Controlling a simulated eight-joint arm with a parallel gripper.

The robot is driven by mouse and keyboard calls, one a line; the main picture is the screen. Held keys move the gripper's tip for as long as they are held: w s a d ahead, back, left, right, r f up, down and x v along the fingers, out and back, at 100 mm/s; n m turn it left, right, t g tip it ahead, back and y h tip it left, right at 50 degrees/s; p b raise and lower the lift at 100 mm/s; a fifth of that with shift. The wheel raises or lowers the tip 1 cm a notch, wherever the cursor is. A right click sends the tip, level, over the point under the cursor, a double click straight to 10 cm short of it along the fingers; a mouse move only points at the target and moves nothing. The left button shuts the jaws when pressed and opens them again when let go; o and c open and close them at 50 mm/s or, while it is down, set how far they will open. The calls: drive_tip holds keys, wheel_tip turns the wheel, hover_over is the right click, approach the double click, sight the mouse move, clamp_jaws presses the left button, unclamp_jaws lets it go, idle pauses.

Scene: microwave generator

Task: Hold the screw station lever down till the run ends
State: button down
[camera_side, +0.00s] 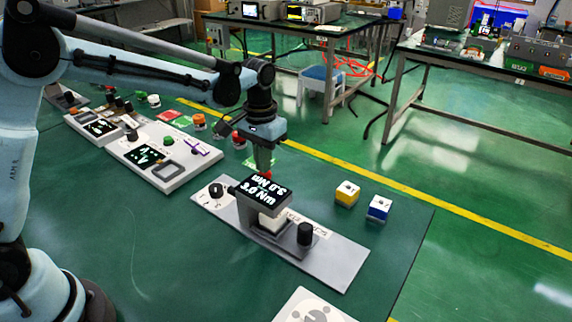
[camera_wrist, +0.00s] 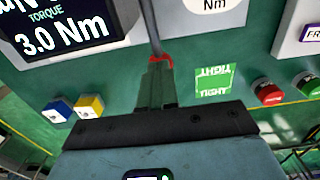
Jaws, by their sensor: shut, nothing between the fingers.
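The screw station (camera_side: 335,262) is a grey plate on the green table with a black display (camera_side: 262,188) reading 3.0 Nm. The display also shows in the wrist view (camera_wrist: 65,35). The lever shows in the wrist view as a grey rod (camera_wrist: 150,25) with a red end at my fingertips. In the side view its red tip (camera_side: 267,175) shows just behind the display. My gripper (camera_side: 263,168) points down at that red end, shut and empty; in the wrist view its fingers (camera_wrist: 155,68) meet or overlap it. Whether the lever is pressed down cannot be told.
A black knob (camera_side: 305,234) stands on the station's right and another (camera_side: 216,190) on its left. A yellow block (camera_side: 347,194) and a blue block (camera_side: 379,208) sit behind it. A green TIGHT card (camera_wrist: 213,82) lies near my gripper. Other panels (camera_side: 160,155) stand left.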

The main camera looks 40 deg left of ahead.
drive_tip(key=shift+r, duration=0.1)
wheel_tip(320, 180, up, 10)
idle(1.1)
drive_tip(key=s+a+f+t, duration=0.1)
drive_tip(key=s+a+t, duration=0.1)
drive_tip(key=s, duration=0.6)
drive_tip(key=s+a+f+t, duration=0.2)
drive_tip(key=s+t, duration=0.3)
drive_tip(key=s, duration=0.4)
drive_tip(key=shift+f, duration=0.25)
